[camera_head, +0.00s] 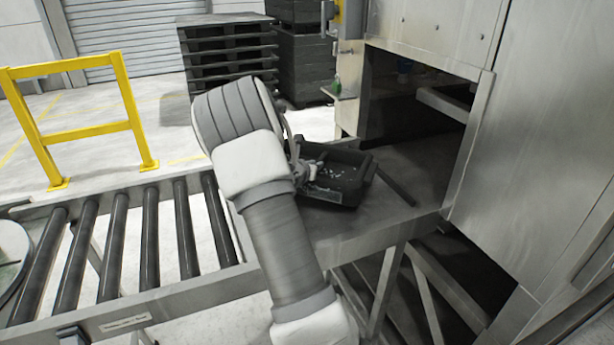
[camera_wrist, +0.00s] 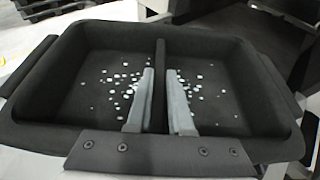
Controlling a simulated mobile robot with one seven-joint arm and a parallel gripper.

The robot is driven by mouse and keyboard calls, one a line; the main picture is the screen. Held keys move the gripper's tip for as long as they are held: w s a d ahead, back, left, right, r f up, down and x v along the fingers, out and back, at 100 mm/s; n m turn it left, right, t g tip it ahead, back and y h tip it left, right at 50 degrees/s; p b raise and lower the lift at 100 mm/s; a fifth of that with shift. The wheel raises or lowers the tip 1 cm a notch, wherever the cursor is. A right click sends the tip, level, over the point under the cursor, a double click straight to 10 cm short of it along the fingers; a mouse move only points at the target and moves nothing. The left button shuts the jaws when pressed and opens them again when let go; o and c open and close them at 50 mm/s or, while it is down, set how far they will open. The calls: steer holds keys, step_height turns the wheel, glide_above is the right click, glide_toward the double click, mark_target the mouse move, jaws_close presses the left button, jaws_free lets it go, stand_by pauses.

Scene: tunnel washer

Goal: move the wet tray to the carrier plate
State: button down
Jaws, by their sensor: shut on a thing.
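The wet tray (camera_head: 338,186) is a dark, shallow tray with a handle at each end and white droplet-like specks on its floor. In the head view it is at the outfeed shelf in front of the washer opening. In the wrist view the tray (camera_wrist: 85,75) fills most of the picture, with a divider (camera_wrist: 160,60) across its middle. My gripper (camera_wrist: 160,75) is shut on this divider, one finger on each side. In the head view my gripper (camera_head: 303,170) is mostly hidden by my arm. I cannot tell whether the tray touches the shelf. The carrier plate cannot be made out for certain.
A roller conveyor (camera_head: 150,235) runs left from the metal shelf (camera_head: 385,205). The washer's dark opening (camera_head: 400,110) is behind right. A yellow guard rail (camera_head: 85,128) stands at the left. Dark pallets (camera_head: 228,50) are stacked behind. A round plate-like surface (camera_head: 10,250) shows at the left edge.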

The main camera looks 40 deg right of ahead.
steer(key=shift+w+a+f, duration=0.25)
steer(key=shift+w+f, duration=0.15)
steer(key=shift+w, duration=0.2)
steer(key=shift+w+a+f, duration=0.25)
steer(key=shift+w+f, duration=0.1)
steer(key=shift+w, duration=0.25)
steer(key=shift+f, duration=2)
steer(key=shift+f, duration=0.1)
steer(key=shift+f, duration=0.1)
steer(key=c, duration=0.8)
jaws_free()
